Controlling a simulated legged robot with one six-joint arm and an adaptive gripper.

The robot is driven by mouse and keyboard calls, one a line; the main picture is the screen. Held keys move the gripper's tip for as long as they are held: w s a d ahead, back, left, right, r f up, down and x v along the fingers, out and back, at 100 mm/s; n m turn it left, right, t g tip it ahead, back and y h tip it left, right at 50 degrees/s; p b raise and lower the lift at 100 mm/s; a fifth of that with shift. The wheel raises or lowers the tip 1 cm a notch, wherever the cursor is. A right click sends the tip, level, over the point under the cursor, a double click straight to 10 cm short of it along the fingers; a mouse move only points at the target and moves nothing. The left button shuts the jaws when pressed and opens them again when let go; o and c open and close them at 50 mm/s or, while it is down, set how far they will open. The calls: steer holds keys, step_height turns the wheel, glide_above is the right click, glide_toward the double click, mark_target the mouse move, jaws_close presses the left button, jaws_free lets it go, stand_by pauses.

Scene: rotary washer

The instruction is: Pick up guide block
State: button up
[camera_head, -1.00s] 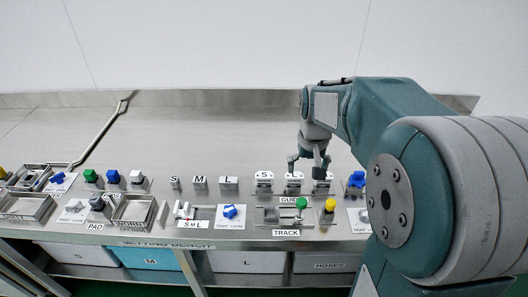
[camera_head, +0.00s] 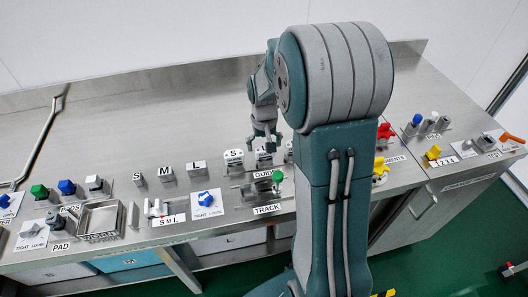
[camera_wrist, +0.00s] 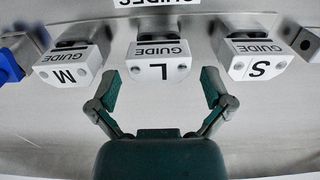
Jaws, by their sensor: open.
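Three white-faced guide blocks stand in a row at the GUIDE station. In the wrist view they appear upside down: M (camera_wrist: 68,66) at left, L (camera_wrist: 163,62) in the middle, S (camera_wrist: 256,60) at right. My gripper (camera_wrist: 160,80) is open and empty, its two fingers pointing at the L block, one towards each side of it. I cannot tell whether a finger touches it. In the head view my gripper (camera_head: 264,141) hangs just above the L block (camera_head: 264,159). The S block (camera_head: 233,157) stands to its left; the M block is mostly hidden behind my arm.
A steel bench (camera_head: 120,130) carries S, M and L blocks (camera_head: 166,173), a TRACK fixture with a green knob (camera_head: 278,176), and a blue knob (camera_head: 204,197). Red (camera_head: 386,130) and yellow (camera_head: 380,164) parts stand right of my arm. The bench behind the blocks is clear.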

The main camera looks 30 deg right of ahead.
mark_target(264, 148)
steer(key=shift+f, duration=1.6)
steer(key=c, duration=1)
